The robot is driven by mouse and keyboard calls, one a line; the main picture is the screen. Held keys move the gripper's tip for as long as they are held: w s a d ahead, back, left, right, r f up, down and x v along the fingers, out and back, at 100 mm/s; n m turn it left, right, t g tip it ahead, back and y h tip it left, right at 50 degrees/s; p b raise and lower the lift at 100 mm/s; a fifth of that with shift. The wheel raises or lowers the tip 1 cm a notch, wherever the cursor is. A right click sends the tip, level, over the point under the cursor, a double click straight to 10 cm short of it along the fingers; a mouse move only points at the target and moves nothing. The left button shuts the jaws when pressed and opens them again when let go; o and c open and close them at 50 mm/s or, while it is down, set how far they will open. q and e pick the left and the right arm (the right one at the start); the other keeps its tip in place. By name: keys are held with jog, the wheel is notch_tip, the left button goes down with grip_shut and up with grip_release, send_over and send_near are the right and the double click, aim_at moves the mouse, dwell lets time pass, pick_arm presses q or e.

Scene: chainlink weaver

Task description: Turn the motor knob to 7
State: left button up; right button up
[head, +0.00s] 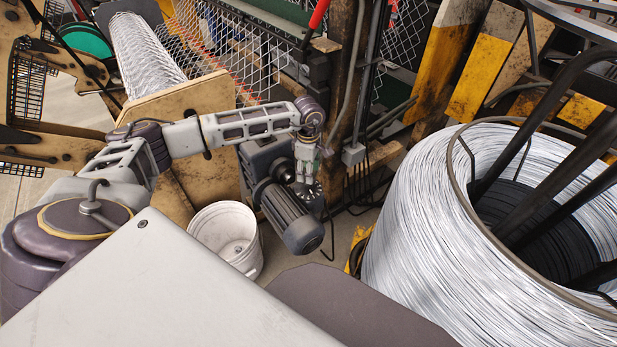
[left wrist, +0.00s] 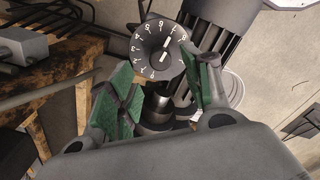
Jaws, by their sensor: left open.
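The motor knob (left wrist: 163,50) is a round black dial with white digits around its rim and a white pointer mark, seen in the left wrist view. The pointer leans up and slightly right in that view; the digit it meets is too small to read surely. My left gripper (left wrist: 157,62) is open, its green-padded fingers on either side of the knob's near edge. I cannot tell whether they touch it. In the head view my left gripper (head: 306,170) hangs over the grey motor (head: 290,212), and the knob is not clear there. My right gripper is not in view.
A white bucket (head: 226,236) stands left of the motor. A large wire coil (head: 440,235) fills the right side. Chain-link mesh (head: 145,55) and a wooden-coloured machine frame (head: 180,97) lie behind my arm. A dark post and cables stand close behind the motor.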

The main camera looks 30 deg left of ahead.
pick_arm(q)
notch_tip(320, 180, up, 6)
jog(key=shift+r, duration=0.25)
jog(key=shift+f, duration=0.1)
dwell(0.7)
